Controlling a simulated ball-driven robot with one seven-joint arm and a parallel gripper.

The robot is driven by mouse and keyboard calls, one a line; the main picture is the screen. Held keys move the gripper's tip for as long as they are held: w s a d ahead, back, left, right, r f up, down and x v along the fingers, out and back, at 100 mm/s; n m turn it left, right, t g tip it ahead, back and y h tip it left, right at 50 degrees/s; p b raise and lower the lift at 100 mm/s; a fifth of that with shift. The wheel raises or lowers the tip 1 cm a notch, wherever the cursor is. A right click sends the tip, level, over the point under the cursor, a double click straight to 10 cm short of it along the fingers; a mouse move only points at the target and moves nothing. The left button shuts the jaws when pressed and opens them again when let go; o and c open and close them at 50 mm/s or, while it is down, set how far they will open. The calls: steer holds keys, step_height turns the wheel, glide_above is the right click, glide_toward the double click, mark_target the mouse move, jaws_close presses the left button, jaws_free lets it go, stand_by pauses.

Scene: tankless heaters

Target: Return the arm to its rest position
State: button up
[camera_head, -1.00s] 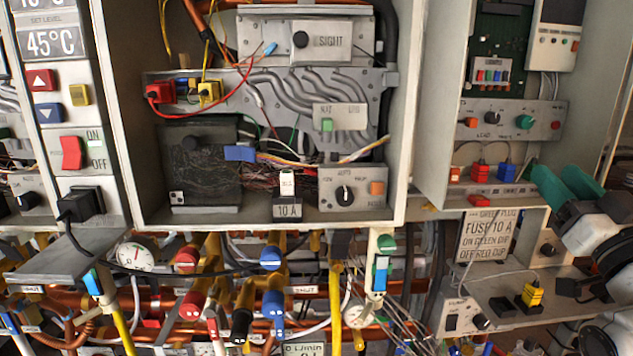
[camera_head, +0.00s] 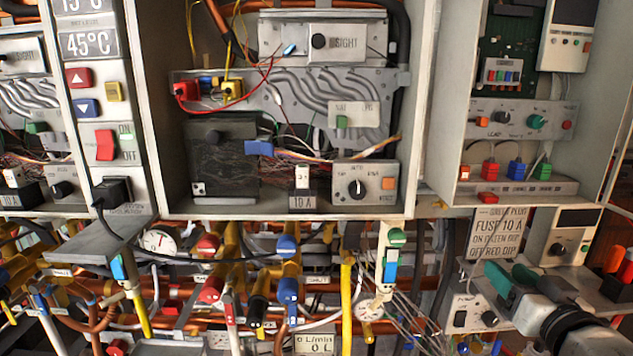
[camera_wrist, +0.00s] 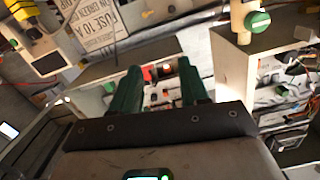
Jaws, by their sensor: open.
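My gripper (camera_head: 506,270) is at the lower right of the head view, with its green fingers pointing up and to the left. In the wrist view my gripper (camera_wrist: 158,88) shows two green fingers spread apart with nothing between them. The fingers hang in front of the lower right panel, below the fuse notice (camera_head: 498,232). Whether they touch anything there cannot be told, but no contact shows. Most of my arm is cut off by the lower right edge of the head view.
An open heater cabinet (camera_head: 172,206) fills the middle, with pipes and red and blue valves below it. A second cabinet (camera_head: 450,180) stands at the right. A white post with a green knob (camera_head: 397,236) hangs left of my gripper. Orange parts (camera_head: 613,260) stand at the far right.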

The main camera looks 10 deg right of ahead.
steer(key=s+a+f+n+g+y, duration=0.1)
steer(key=s+a+f+g, duration=0.25)
steer(key=f, duration=0.45)
steer(key=s+a+f+g+y, duration=0.1)
steer(key=s+a+f+g, duration=0.2)
steer(key=f, duration=0.5)
steer(key=s+a+f+n+g+y, duration=0.1)
steer(key=s+a+f+g+y, duration=0.15)
steer(key=a+f, duration=0.4)
steer(key=s+f+n+g, duration=0.1)
steer(key=s+f+g, duration=0.2)
steer(key=s+f, duration=0.3)
steer(key=s+f+g, duration=0.3)
steer(key=s+f, duration=0.4)
steer(key=s, duration=0.5)
steer(key=shift+a+n+g+h, duration=0.35)
steer(key=shift+n+g+h, duration=0.05)
steer(key=shift+h, duration=0.05)
